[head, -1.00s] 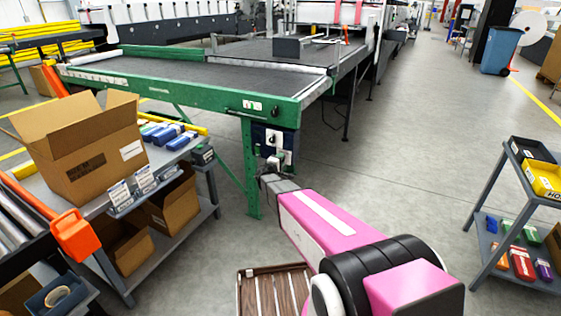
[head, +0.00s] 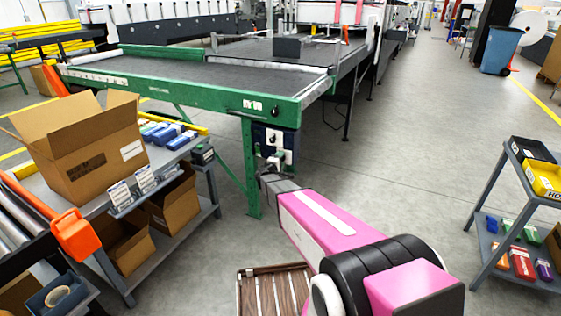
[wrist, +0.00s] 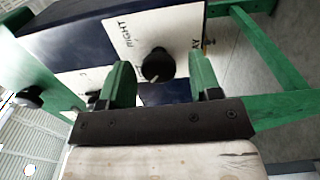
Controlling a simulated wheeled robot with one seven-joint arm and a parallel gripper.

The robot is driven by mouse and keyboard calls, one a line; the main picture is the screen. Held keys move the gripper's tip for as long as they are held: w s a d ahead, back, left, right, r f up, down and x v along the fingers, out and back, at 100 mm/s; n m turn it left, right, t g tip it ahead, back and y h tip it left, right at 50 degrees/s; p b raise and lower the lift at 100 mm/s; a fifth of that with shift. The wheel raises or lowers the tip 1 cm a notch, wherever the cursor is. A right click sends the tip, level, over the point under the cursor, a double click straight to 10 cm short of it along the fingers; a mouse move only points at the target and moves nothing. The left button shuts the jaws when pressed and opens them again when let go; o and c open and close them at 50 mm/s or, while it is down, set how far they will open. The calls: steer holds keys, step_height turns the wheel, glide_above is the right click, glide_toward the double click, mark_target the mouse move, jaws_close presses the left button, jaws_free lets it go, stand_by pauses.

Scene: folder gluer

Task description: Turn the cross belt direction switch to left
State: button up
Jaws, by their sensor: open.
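A dark blue control box (head: 262,133) hangs under the green conveyor frame, with white plates on its front. In the wrist view a black round knob switch (wrist: 158,65) sits on a white plate (wrist: 128,36) lettered "RIGHT". The pale pointer mark on the knob is small, and I cannot be sure of its setting. My gripper (wrist: 161,75) is open, its two green fingers on either side of the knob and apart from it. In the head view my gripper (head: 271,163) is at the box's lower front and hides part of it.
Another black knob (wrist: 28,97) shows at the left of the wrist view. A green conveyor leg (head: 250,170) stands left of the box. A cart with an open carton (head: 85,155) is at the left, a shelf cart (head: 515,210) at the right.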

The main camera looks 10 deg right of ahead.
steer(key=v, duration=1)
steer(key=shift+s+a, duration=0.15)
steer(key=shift+s, duration=0.15)
steer(key=s+d+m+g+y, duration=0.1)
steer(key=s+d+m+g, duration=0.85)
steer(key=s, duration=0.55)
steer(key=s+a+m+g+y, duration=0.1)
steer(key=s+a+g+y, duration=0.2)
steer(key=s+y, duration=0.6)
steer(key=s+g, duration=0.2)
steer(key=s, duration=0.2)
steer(key=shift+s+r+y, duration=0.3)
steer(key=shift+s, duration=0.05)
steer(key=shift+w+d+m, duration=0.1)
steer(key=shift+m, duration=0.15)
